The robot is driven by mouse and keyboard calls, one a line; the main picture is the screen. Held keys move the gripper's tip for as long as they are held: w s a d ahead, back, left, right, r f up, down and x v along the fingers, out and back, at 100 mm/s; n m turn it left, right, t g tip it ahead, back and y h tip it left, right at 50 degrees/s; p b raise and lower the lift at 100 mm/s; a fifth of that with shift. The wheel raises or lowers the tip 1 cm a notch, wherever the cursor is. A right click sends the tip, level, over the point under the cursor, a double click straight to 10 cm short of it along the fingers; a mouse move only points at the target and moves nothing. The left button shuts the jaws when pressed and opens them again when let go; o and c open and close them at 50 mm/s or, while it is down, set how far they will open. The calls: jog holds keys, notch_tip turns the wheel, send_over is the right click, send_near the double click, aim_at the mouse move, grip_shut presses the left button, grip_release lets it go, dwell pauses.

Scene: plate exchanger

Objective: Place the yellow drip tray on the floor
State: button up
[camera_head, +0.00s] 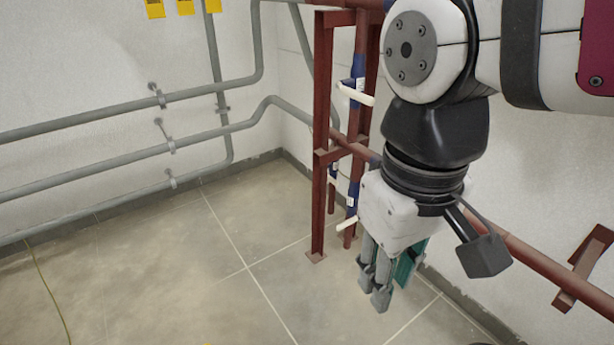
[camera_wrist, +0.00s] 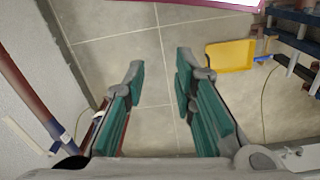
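The yellow drip tray (camera_wrist: 231,56) shows at the upper right of the wrist view, to the right of my gripper and apart from it. It looks shallow, with a blue piece (camera_wrist: 263,59) at its right end. It appears to be at floor level, but I cannot be sure of its height. My gripper (camera_wrist: 160,65) is open and empty, its two teal-padded fingers well apart over bare floor tiles. In the head view my gripper (camera_head: 386,284) points down beside a red pipe frame. The tray is not clearly visible in the head view.
A red steel frame (camera_head: 321,140) with white-handled valves (camera_head: 355,94) stands beside my arm. Grey pipes (camera_head: 110,165) run along the left wall. A thin yellow-green cable (camera_head: 49,290) lies on the floor. Dark pipework (camera_wrist: 295,40) stands right of the tray. The tiled floor (camera_head: 170,270) is mostly clear.

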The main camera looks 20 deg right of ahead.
jog(key=shift+m, duration=0.6)
jog(key=s, duration=0.5)
jog(key=shift+d+f, duration=0.25)
jog(key=shift+f, duration=0.15)
jog(key=shift+w, duration=0.1)
notch_tip(320, 180, up, 34)
jog(key=t+p, duration=0.4)
jog(key=p, duration=2.8)
jog(key=shift+d+r+n+p, duration=0.2)
jog(key=shift+r+n+p, duration=0.05)
jog(key=shift+n+p, duration=0.1)
